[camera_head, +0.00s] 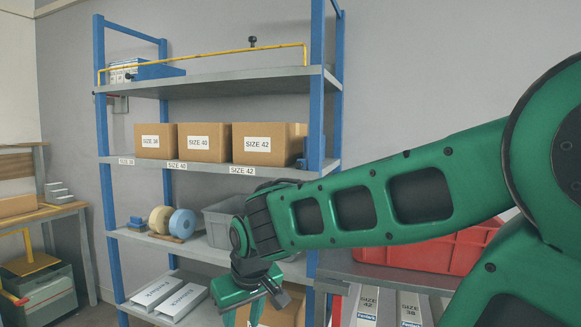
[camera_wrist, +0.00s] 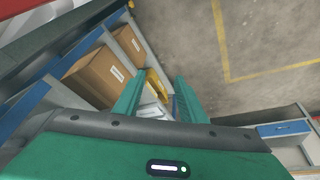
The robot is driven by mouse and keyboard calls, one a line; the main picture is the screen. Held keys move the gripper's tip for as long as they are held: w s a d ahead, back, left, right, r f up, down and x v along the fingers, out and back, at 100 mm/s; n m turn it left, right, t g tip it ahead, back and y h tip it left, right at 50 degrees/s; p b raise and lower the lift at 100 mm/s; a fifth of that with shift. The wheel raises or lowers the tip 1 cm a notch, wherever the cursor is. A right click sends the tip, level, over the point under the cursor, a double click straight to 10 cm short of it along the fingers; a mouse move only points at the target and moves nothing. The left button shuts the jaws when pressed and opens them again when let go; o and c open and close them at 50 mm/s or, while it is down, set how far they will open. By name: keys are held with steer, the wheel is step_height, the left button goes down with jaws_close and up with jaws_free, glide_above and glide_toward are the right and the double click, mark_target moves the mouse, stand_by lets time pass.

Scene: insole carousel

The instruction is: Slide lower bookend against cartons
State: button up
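Three brown cartons labelled SIZE 38 (camera_head: 155,140), SIZE 40 (camera_head: 204,142) and SIZE 42 (camera_head: 262,143) stand in a row on a middle shelf. A small blue piece (camera_head: 303,163) shows at the right end of this row; I cannot tell if it is a bookend. Another brown carton (camera_head: 285,306) is partly hidden behind my gripper (camera_head: 258,304) on the lowest visible shelf. In the wrist view, my gripper (camera_wrist: 160,80) is open. A yellow piece (camera_wrist: 157,84) shows beyond the gap between its fingers, beside brown cartons (camera_wrist: 94,76); I cannot identify it as the lower bookend.
White boxes (camera_head: 180,302) lie left of my gripper. Tape rolls (camera_head: 181,222) and a grey bin (camera_head: 222,220) are on the shelf above. Blue rack posts (camera_head: 107,160) frame the shelves. A red crate (camera_head: 430,256) stands right. Open floor (camera_wrist: 260,35) shows in the wrist view.

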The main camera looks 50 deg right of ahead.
steer(key=w+d+r+t+h, duration=0.1)
steer(key=w+d+r+t, duration=0.1)
steer(key=w+r, duration=0.4)
steer(key=m+g+h, duration=0.1)
steer(key=m+h, duration=0.9)
steer(key=m, duration=0.1)
glide_toward(298, 164)
steer(key=x, duration=0.8)
steer(key=shift+w+d+f, duration=0.1)
steer(key=shift+d, duration=0.1)
steer(key=shift+a, duration=0.1)
jaws_close()
